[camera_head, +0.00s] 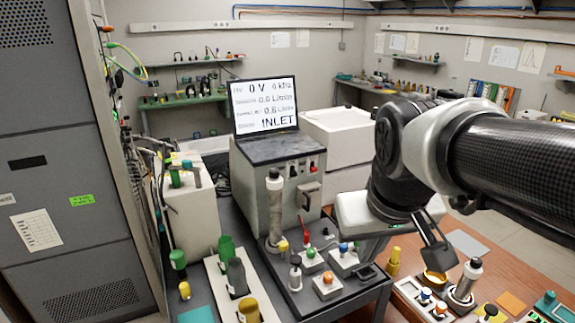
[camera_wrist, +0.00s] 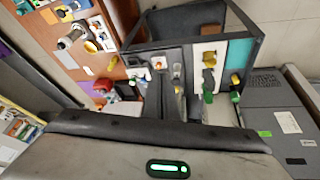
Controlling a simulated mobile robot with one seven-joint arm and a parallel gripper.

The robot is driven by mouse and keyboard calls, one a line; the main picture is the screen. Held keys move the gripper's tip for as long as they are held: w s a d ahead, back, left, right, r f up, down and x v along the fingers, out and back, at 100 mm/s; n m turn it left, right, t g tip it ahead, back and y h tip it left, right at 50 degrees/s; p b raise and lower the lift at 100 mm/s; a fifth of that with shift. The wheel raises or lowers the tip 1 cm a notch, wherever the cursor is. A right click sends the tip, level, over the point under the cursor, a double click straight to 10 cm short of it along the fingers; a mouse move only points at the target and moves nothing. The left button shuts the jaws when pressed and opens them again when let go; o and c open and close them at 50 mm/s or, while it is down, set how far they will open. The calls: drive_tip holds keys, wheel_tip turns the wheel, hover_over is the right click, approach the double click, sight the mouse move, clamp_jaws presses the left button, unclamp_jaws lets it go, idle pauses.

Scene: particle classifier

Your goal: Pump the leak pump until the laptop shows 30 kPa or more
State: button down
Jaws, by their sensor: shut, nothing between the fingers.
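The laptop (camera_head: 264,105) stands open on a grey box. Its screen reads 0 V, 0 kPa, 0.0 L/min, about 0.8 L/min and INLET. I cannot tell which is the leak pump. My gripper (camera_head: 436,256) hangs over the right bench, left of and above the tilted cylinder, apart from the tall one. It is shut and empty; its dark fingers also show in the wrist view (camera_wrist: 165,95).
A grey box with switches (camera_head: 275,180) stands behind a dark tray (camera_head: 330,308) holding several small knobs and a red lever (camera_head: 309,238). Green and yellow bottles stand at lower left. A tall grey cabinet (camera_head: 65,170) bounds the left side. The brown bench at right is crowded.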

drive_tip(key=w+a+f+n+g, duration=0.1)
drive_tip(key=w+a+n, duration=0.1)
drive_tip(key=w, duration=0.8)
drive_tip(key=n+g+y+p, duration=0.1)
drive_tip(key=n+g+p, duration=0.2)
hover_over(297, 259)
wheel_tip(297, 259, down, 18)
drive_tip(key=r, duration=0.1)
drive_tip(key=shift+s+d+f, duration=0.25)
drive_tip(key=shift+s, duration=0.2)
drive_tip(key=shift+b, duration=0.3)
drive_tip(key=shift+w+a+f+b, duration=0.15)
drive_tip(key=shift+f+b, duration=0.85)
drive_tip(key=shift+f, duration=0.75)
drive_tip(key=shift+w+f+b, duration=0.15)
drive_tip(key=shift+f+b, duration=0.85)
drive_tip(key=shift+f, duration=0.75)
drive_tip(key=shift+f, duration=0.1)
